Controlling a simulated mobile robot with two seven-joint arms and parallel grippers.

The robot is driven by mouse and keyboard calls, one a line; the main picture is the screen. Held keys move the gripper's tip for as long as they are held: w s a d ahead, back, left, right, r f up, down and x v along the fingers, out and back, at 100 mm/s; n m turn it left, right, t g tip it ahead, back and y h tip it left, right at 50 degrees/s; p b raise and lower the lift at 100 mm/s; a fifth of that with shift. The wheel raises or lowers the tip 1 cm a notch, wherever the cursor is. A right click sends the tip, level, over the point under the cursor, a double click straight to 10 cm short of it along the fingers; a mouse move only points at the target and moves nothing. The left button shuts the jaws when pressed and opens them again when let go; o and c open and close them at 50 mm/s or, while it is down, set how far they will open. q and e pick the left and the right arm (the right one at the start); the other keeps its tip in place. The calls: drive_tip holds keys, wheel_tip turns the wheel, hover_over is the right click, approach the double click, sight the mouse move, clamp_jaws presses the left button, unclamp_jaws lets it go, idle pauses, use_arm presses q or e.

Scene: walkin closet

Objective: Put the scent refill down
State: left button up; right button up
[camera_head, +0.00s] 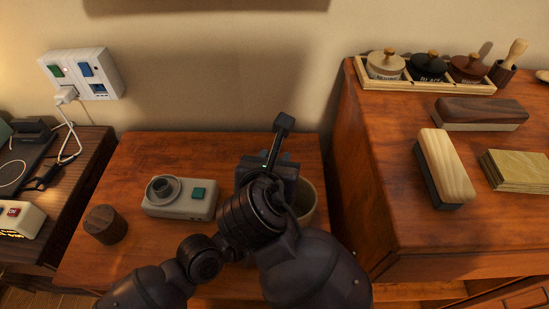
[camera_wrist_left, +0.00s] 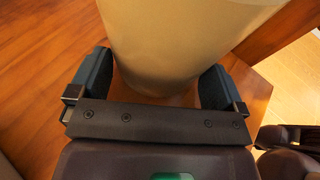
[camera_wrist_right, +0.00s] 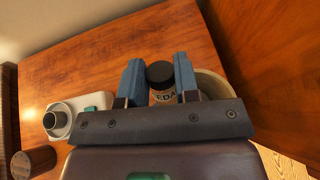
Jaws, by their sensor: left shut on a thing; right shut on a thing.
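The scent refill (camera_wrist_right: 162,82) is a small bottle with a black cap and a pale label, partly reading "EDA". My right gripper (camera_wrist_right: 158,70) is shut on it, one blue-grey finger on each side. The refill is hidden in the head view, and I cannot tell its height above the wooden cabinet top (camera_head: 150,245). A beige round vessel (camera_head: 306,203) stands close beside the right gripper; its rim shows in the right wrist view (camera_wrist_right: 213,85). My left gripper (camera_wrist_left: 155,78) is shut on this vessel (camera_wrist_left: 170,45). The left gripper is hidden in the head view.
A grey device (camera_head: 185,199) with a round socket and green button sits left of my grippers. A dark wooden cylinder (camera_head: 105,224) stands at the front left. A higher cabinet (camera_head: 385,200) with brushes and a jar tray (camera_head: 425,83) is on the right.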

drive_tip(key=shift+f, duration=0.1)
drive_tip(key=o, duration=0.9)
drive_tip(key=shift+s+r, duration=0.1)
drive_tip(key=shift+r, duration=0.4)
drive_tip(key=s+a, duration=0.1)
drive_tip(key=s, duration=0.4)
drive_tip(key=s+a+r, duration=0.1)
drive_tip(key=s, duration=0.4)
drive_tip(key=s+r, duration=0.1)
drive_tip(key=s, duration=0.5)
drive_tip(key=shift+a, duration=0.4)
